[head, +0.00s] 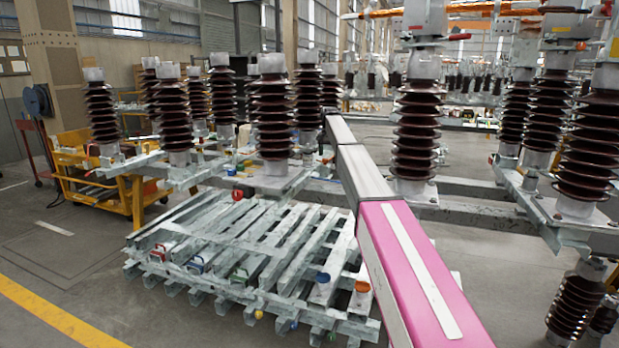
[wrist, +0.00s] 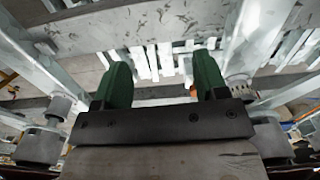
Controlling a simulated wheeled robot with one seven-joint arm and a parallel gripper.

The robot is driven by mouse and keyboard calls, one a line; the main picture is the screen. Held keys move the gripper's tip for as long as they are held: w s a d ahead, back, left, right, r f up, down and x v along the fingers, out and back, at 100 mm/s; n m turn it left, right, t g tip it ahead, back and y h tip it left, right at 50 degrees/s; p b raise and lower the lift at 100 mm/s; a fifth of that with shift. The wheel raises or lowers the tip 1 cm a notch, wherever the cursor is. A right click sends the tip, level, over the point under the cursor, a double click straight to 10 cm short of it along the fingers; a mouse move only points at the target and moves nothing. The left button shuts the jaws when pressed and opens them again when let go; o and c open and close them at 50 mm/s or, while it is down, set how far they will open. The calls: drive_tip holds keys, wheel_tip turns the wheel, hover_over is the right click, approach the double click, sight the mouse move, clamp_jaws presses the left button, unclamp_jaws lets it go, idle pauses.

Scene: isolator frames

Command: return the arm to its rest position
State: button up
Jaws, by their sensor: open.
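My arm (head: 400,260), pink and grey, reaches from the lower right of the head view up to a bend among the insulators. My gripper is not clearly visible in the head view. In the wrist view my gripper (wrist: 163,70) has two green fingers set apart on a dark bar, with nothing held between them. Beyond the fingers are pale metal beams and slats. An orange spot (wrist: 194,91) shows just beside the right finger; I cannot tell what it is.
Brown ribbed insulators (head: 271,112) stand on grey frames left and right (head: 417,130) of my arm. A pale slatted stack (head: 215,245) with small coloured items lies below. A yellow cart (head: 75,180) stands at left. Open floor (head: 60,240) lies at lower left.

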drive_tip(key=s+d+f+n, duration=0.1)
drive_tip(key=s+d+f, duration=0.2)
drive_tip(key=s+f, duration=1)
drive_tip(key=s+d+f+n, duration=0.1)
drive_tip(key=s+d+f, duration=0.2)
drive_tip(key=s+f, duration=1.1)
drive_tip(key=s+d+f, duration=0.1)
drive_tip(key=s+f, duration=0.2)
drive_tip(key=s, duration=0.7)
drive_tip(key=s+d+f+n, duration=0.1)
drive_tip(key=s+f, duration=0.2)
drive_tip(key=s, duration=0.8)
drive_tip(key=s+d+f, duration=0.2)
drive_tip(key=s+f, duration=0.1)
drive_tip(key=s, duration=0.7)
drive_tip(key=shift+s+n, duration=0.15)
drive_tip(key=shift+n, duration=0.15)
drive_tip(key=shift+c, duration=0.3)
